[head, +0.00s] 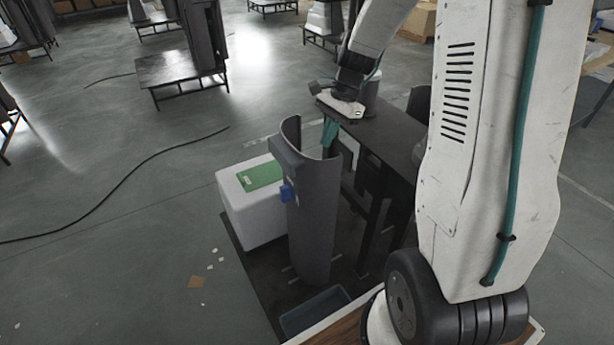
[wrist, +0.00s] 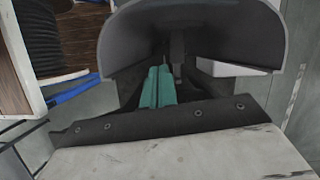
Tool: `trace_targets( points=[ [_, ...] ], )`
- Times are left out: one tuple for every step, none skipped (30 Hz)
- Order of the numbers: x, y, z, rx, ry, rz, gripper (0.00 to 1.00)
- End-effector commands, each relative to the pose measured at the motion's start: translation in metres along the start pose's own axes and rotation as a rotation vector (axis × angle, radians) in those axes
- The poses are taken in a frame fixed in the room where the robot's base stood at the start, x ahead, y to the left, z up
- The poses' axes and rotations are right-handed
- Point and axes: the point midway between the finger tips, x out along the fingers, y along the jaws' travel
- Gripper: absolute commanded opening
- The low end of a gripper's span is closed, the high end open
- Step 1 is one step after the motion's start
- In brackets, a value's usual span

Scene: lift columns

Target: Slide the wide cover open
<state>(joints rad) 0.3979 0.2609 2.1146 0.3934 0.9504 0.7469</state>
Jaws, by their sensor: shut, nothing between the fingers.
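The wide cover (head: 309,215) is a tall grey curved shell standing upright. The fingertips are partly hidden behind the rim in the head view. In the wrist view, the cover (wrist: 200,14) arches around the far side of my gripper (wrist: 158,76). The teal fingers lie together, shut and empty. I cannot tell whether they touch the shell's inner wall.
A white box (head: 257,215) with a green item (head: 260,175) stands left of the cover. A dark table (head: 385,135) stands to the right, and a blue-grey bin (head: 314,310) lies in front. A black cable (head: 120,185) crosses the open floor at left.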

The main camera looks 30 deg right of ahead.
Motion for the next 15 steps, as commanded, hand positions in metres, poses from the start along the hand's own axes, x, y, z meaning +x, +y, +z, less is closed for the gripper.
trace_targets(
  points=[
    [0.009,-0.003,-0.013,0.05,-0.011,-0.001,0.0],
    [0.012,-0.005,-0.018,0.074,-0.015,-0.003,0.0],
    [0.017,-0.007,-0.024,0.103,-0.02,-0.005,0.0],
    [0.019,-0.008,-0.028,0.12,-0.024,-0.007,0.0],
    [0.022,-0.009,-0.031,0.134,-0.027,-0.008,0.0],
    [0.024,-0.009,-0.034,0.15,-0.029,-0.009,0.0],
    [0.025,-0.01,-0.036,0.159,-0.03,-0.009,0.0],
    [0.027,-0.01,-0.037,0.165,-0.032,-0.01,0.0],
    [0.03,-0.01,-0.038,0.17,-0.033,-0.009,0.0],
    [0.033,-0.011,-0.038,0.172,-0.033,-0.01,0.0],
    [0.035,-0.011,-0.038,0.172,-0.033,-0.01,0.0],
    [0.04,-0.011,-0.038,0.172,-0.034,-0.009,0.0],
    [0.044,-0.011,-0.037,0.172,-0.034,-0.009,0.0],
    [0.05,-0.011,-0.037,0.171,-0.034,-0.009,0.0],
    [0.058,-0.01,-0.037,0.17,-0.034,-0.007,0.0]
  ],
)
